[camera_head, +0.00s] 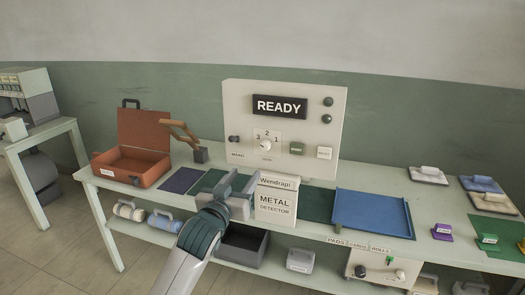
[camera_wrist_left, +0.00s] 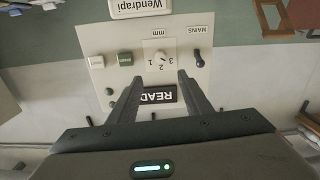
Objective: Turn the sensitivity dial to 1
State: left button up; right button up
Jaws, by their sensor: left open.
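The sensitivity dial (camera_head: 266,140) is a small white knob on the upright cream panel (camera_head: 238,108), with 3, 2 and 1 printed around it. I cannot clearly tell which number it points at. It also shows upside down in the left wrist view (camera_wrist_left: 159,58), beyond the fingers. The display (camera_head: 279,106) above it reads READY. My left gripper (camera_head: 237,187) is open and empty, apart from the dial, in front of and below the panel, left of the METAL DETECTOR box. In the left wrist view its fingers (camera_wrist_left: 160,80) stand apart. My right gripper is not in view.
The METAL DETECTOR box (camera_head: 276,203) stands close to my left gripper. A MAINS switch (camera_head: 234,139), a green button (camera_head: 297,148) and a white button (camera_head: 324,152) flank the dial. An open orange case (camera_head: 133,167) and a blue tray (camera_head: 372,213) sit on the table.

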aim_at(264, 148)
pick_arm(q)
jog(key=p+x, duration=0.3)
jog(key=x, duration=1.2)
jog(key=shift+p+x, duration=0.45)
jog(key=shift+x, duration=0.75)
jog(key=shift+c, duration=0.7)
jog(key=c, duration=0.9)
